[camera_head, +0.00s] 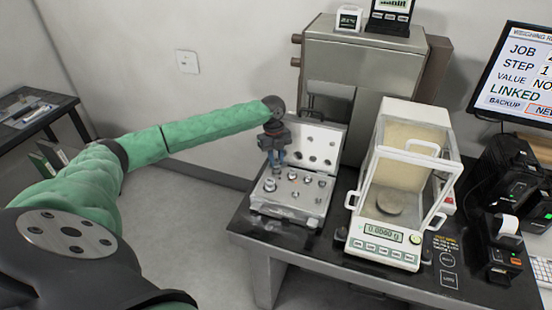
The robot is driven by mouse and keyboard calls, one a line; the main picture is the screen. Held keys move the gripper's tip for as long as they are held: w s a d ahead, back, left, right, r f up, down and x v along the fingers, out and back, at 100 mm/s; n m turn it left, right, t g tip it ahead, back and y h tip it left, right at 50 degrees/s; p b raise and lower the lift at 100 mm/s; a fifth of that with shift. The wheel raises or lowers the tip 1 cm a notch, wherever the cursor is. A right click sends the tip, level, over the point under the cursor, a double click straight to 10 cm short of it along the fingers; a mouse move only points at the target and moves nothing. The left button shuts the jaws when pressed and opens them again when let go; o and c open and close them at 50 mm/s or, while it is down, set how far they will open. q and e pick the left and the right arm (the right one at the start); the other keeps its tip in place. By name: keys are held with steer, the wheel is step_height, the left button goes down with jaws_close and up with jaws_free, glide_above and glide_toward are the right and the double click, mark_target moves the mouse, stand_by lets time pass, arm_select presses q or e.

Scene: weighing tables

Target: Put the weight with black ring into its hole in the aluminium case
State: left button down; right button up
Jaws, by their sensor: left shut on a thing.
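The aluminium case (290,211) stands open on the dark table, its lid (318,145) raised at the back. Several silver weights (292,176) stand in its base. My left gripper (276,163) points down over the back left part of the base. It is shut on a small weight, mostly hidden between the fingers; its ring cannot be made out. I cannot tell whether this weight is above its hole or partly in it. My right gripper is out of view.
An analytical balance (390,232) with a glass chamber stands close to the right of the case. A monitor (517,75), a black printer (502,236) and other dark devices are further right. A metal cabinet (352,50) is behind the case. A narrow strip of table in front is clear.

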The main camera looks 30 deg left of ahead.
arm_select(q)
steer(key=shift+f+b, duration=0.35)
steer(key=shift+f, duration=1.1)
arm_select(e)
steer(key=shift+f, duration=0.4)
arm_select(q)
steer(key=c, duration=1.2)
jaws_free()
steer(key=shift+o, duration=0.2)
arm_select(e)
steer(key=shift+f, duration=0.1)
